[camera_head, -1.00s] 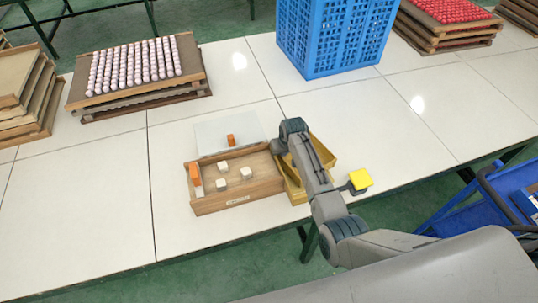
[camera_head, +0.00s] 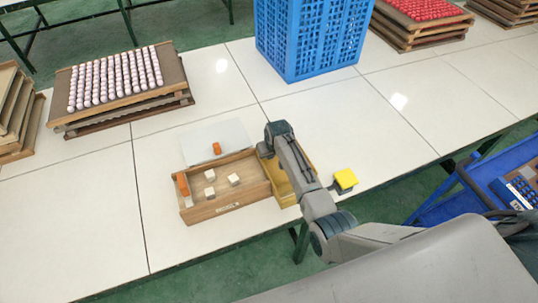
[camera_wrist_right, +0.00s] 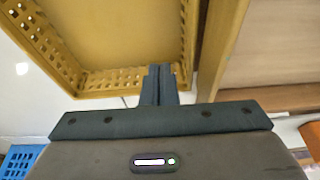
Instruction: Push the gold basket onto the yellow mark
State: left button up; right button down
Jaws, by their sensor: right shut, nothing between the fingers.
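The gold basket (camera_head: 283,192) sits on the table against the right side of a wooden tray, partly hidden by my right arm. In the right wrist view the basket (camera_wrist_right: 120,40) fills the upper left with its perforated walls. My right gripper (camera_head: 265,151) is shut and empty, low at the basket's far left corner. Its fingers (camera_wrist_right: 158,84) overlap the basket's near wall in the wrist view; I cannot tell if they touch. A bright yellow square (camera_head: 345,178) shows right of my forearm, with a dark piece beneath it. My left gripper is out of view.
The wooden tray (camera_head: 228,208) holds white cubes and an orange block. A pale sheet (camera_head: 200,146) with an orange block lies behind it. A blue crate (camera_head: 312,38) and stacked trays (camera_head: 122,112) stand farther back. The table right of the basket is mostly clear.

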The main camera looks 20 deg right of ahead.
notch_tip(320, 180, up, 10)
jog(key=p, duration=0.1)
dwell(0.4)
dwell(0.4)
